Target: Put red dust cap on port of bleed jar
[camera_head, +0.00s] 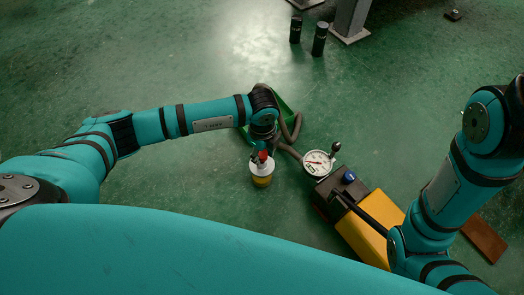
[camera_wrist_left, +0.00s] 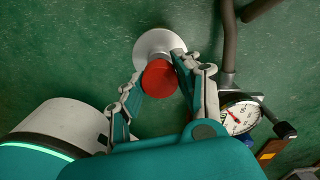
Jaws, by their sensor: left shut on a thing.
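The bleed jar (camera_head: 262,180) stands on the floor near the middle of the head view, with yellow contents and a pale top. My left gripper (camera_head: 262,150) is directly above it, pointing down. In the left wrist view the red dust cap (camera_wrist_left: 160,80) sits between the two fingers of my left gripper (camera_wrist_left: 160,74), which is shut on it. The pale round top of the bleed jar (camera_wrist_left: 158,42) shows just past the cap. My right gripper is not in view.
A pump with a yellow body (camera_head: 375,225) and a white dial gauge (camera_head: 318,163) stands right of the jar. Two dark cylinders (camera_head: 319,39) stand at the back. The floor left of the jar is clear.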

